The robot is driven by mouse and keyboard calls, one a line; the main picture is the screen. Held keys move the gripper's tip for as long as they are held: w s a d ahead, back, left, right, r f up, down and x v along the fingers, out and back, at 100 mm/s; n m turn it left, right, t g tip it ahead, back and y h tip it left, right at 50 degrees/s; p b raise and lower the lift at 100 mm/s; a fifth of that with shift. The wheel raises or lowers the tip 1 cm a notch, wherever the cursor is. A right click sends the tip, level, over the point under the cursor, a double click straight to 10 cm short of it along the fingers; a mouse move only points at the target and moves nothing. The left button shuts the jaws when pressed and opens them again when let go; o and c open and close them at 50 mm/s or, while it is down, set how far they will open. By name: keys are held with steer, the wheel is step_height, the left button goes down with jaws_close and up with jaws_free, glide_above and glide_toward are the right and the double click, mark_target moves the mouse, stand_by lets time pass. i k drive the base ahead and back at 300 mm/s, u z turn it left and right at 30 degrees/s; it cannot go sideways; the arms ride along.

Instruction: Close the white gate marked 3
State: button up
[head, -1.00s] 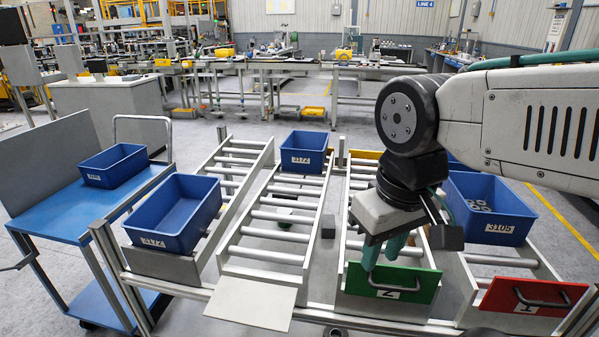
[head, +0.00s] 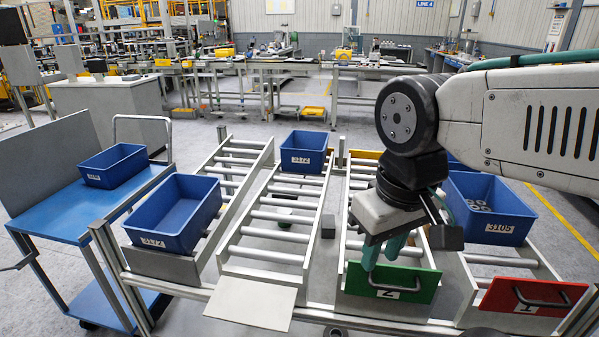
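A plain white gate (head: 250,303) hangs folded down and outward at the front end of the second roller lane from the left; no number is readable on its visible face. My gripper (head: 382,257) is to the right of it, pointing down at the upper edge of the green gate marked 2 (head: 392,282). Its teal fingers overlap that gate in the picture; whether they touch it, and how far apart they are, I cannot tell. The green gate stands upright with a dark handle.
A red gate marked 1 (head: 533,297) stands upright at the right. Blue bins sit on the lanes: one at front left (head: 174,214), one at the back of the white gate's lane (head: 305,152), one at right (head: 488,206). A blue cart (head: 75,218) stands at left.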

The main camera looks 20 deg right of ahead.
mark_target(271, 307)
steer(key=z, duration=1.2)
steer(key=k, duration=0.8)
steer(key=u, duration=0.65)
